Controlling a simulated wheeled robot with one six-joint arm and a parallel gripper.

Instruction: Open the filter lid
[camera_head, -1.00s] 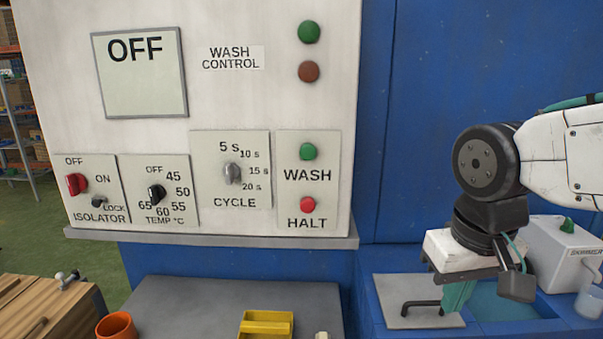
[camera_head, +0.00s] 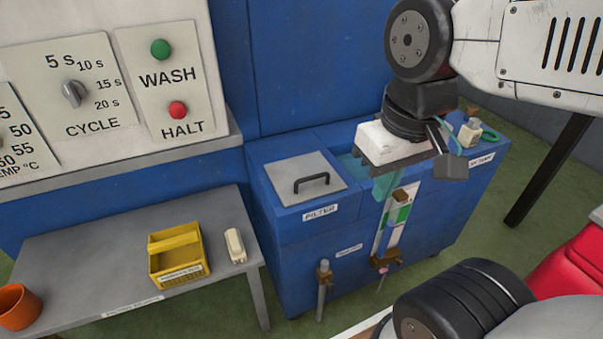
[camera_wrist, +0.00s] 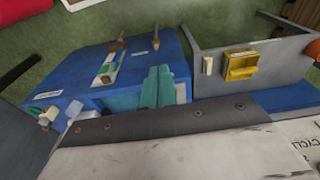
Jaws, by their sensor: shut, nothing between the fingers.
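The filter lid (camera_head: 285,181) is a grey square plate with a black bar handle (camera_head: 311,182), lying flat and closed on top of the blue tank (camera_head: 283,240). A FILTER label (camera_head: 320,212) is on the tank front below it. My gripper (camera_head: 381,188), with teal fingers, points down to the right of the lid, apart from the handle. Its fingers are together and empty.
A grey table (camera_head: 120,255) left of the tank holds a yellow bin (camera_head: 178,256), a white block (camera_head: 236,246) and an orange cup (camera_head: 17,306). The control panel (camera_head: 150,75) overhangs at upper left.

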